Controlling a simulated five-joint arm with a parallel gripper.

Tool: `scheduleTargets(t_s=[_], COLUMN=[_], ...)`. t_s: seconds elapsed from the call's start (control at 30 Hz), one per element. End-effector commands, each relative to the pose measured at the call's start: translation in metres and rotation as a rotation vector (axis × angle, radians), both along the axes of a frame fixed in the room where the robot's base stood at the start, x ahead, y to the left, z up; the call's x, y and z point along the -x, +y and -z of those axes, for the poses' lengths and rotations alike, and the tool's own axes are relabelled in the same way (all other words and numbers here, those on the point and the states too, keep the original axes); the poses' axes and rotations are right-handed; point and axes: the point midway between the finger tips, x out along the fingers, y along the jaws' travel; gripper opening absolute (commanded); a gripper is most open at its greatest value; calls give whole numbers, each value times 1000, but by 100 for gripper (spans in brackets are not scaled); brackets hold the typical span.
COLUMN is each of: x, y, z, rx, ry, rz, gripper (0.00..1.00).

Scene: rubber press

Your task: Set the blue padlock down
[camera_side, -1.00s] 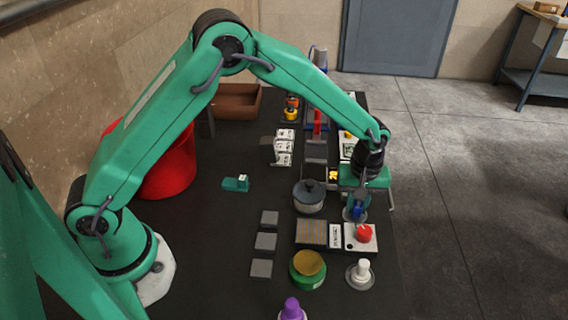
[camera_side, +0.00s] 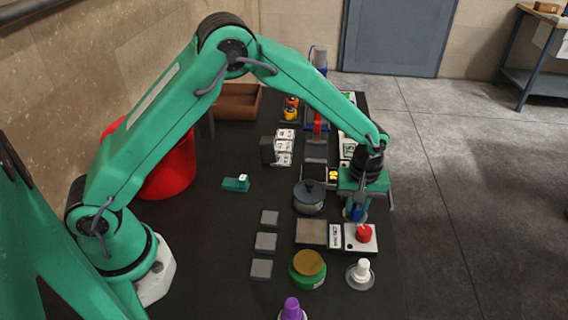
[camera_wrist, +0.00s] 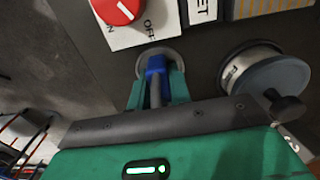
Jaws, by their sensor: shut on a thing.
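The blue padlock (camera_side: 354,214) is between the fingers of my gripper (camera_side: 357,207), just past the red-knob switch panel in the side view. In the wrist view the blue padlock (camera_wrist: 156,65) sits between the two green fingertips of my gripper (camera_wrist: 157,86), which is shut on it. A grey round disc (camera_wrist: 172,54) lies around and under the padlock there. The fingers cover part of the padlock, and I cannot tell whether it touches the disc.
A white panel (camera_side: 352,243) with a red knob (camera_side: 364,233) stands close by. A grey lidded pot (camera_side: 309,198) is left of my gripper. A white-topped peg (camera_side: 362,271) and a green round container (camera_side: 307,270) are nearer the camera. Bare dark mat (camera_side: 220,225) lies to the left.

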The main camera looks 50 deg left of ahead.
Motion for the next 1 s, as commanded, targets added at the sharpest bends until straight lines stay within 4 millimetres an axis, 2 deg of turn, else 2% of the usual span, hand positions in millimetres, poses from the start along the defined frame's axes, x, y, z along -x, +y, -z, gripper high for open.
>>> scheduleTargets(t_s=[0.03,0.07,0.17,0.2,0.43,0.57,1.0], x=[0,0,0,0,0,0,-1], y=[0,0,0,0,0,0,0], z=[1,1,1,1,-1,-8,-60], rx=[0,0,0,0,0,0,1], ry=[0,0,0,0,0,-1,-3], rz=[0,0,0,0,0,0,0], gripper=[0,22,41,45,45,45,45])
